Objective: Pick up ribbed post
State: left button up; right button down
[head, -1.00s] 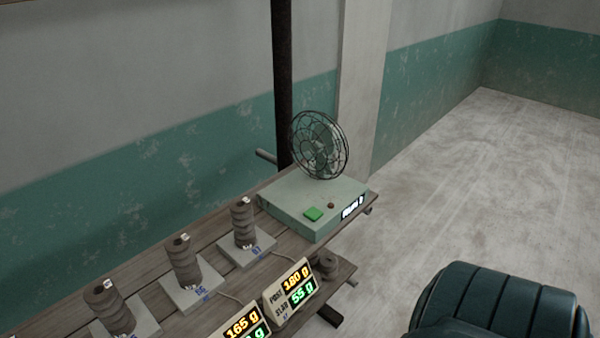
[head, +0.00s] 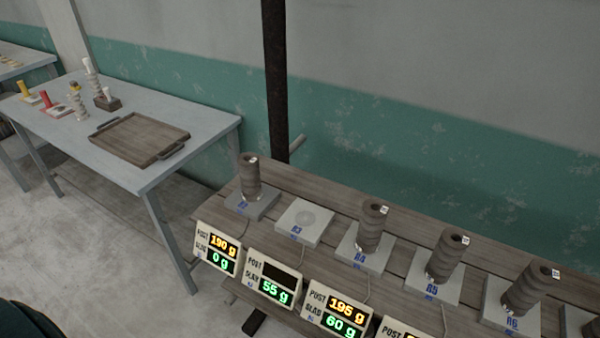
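Several ribbed posts of grey-brown clay stand on pale square slabs along the wooden bench in the head view. The leftmost ribbed post (head: 250,177) stands on slab 2. Other ribbed posts stand on slab 4 (head: 371,226), slab 5 (head: 446,255) and slab 6 (head: 529,287), each with a small white tag near the top. Slab 3 (head: 322,221) is bare, with a round mark on its top. Neither of my grippers is in view.
Digital displays line the bench front; the leftmost display (head: 221,247) reads post 190 g, slab 0 g. A grey-blue table (head: 205,130) at left holds a wooden tray (head: 118,150), empty, and several coloured and ribbed pieces. A dark vertical pole (head: 276,80) rises behind the bench.

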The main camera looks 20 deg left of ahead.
aim_at(249, 166)
jog(key=u, duration=1.05)
